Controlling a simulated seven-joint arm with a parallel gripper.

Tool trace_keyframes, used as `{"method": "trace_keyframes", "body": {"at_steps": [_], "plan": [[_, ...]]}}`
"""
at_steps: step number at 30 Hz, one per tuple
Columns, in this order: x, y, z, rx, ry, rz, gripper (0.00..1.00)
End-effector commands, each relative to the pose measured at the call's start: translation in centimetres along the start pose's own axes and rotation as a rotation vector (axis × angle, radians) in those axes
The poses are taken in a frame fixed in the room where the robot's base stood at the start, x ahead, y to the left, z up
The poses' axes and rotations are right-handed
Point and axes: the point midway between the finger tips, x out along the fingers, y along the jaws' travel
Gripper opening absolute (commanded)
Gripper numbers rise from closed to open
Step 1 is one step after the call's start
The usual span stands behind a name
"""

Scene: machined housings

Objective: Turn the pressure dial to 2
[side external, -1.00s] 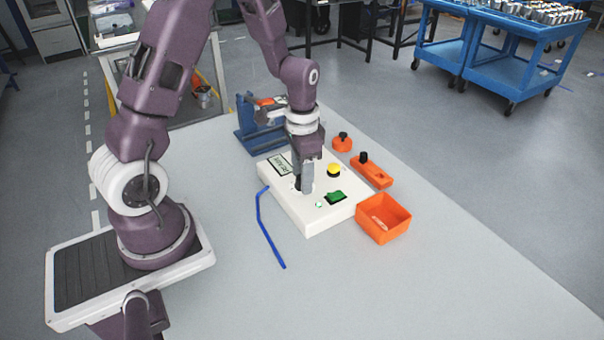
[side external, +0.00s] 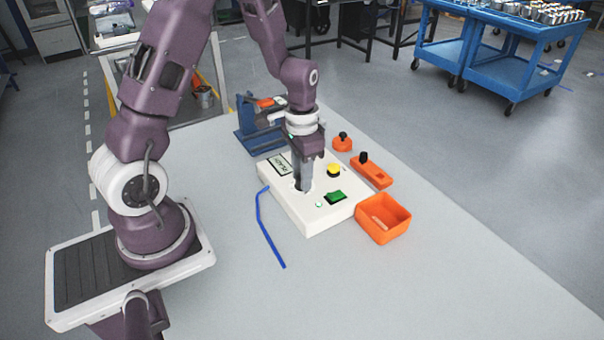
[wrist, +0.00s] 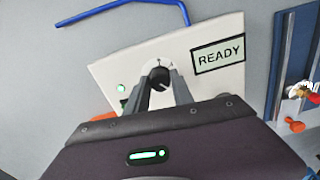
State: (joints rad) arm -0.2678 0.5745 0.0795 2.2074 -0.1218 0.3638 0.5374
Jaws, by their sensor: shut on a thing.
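The white control box (side external: 330,217) lies flat on the table, with a READY label, a yellow button (side external: 333,170) and a green switch (side external: 335,197) on top. My gripper (side external: 304,188) points down at the box and is shut on the pressure dial. In the wrist view the dark dial (wrist: 160,82) shows between the fingertips of my gripper (wrist: 161,86), with small marks on the box face beside it. The number the dial points to cannot be read. The READY label (wrist: 218,57) and a lit green lamp (wrist: 122,88) show in the wrist view.
An orange open bin (side external: 384,220) stands right of the box, near orange parts with black knobs (side external: 370,170). A bent blue rod (side external: 264,228) lies left of the box. A blue fixture (side external: 258,130) stands behind it. The front of the table is clear.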

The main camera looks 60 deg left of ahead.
Motion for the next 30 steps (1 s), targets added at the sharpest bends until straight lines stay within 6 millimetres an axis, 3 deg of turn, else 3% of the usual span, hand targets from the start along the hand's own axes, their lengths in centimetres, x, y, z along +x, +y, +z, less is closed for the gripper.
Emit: {"method": "trace_keyframes", "body": {"at_steps": [18, 30], "plan": [[-0.05, 0.05, 0.01, -0.485, 0.0, 0.0, 0.0], [-0.07, 0.03, -0.01, -0.635, 0.001, 0.0, 0.0]]}}
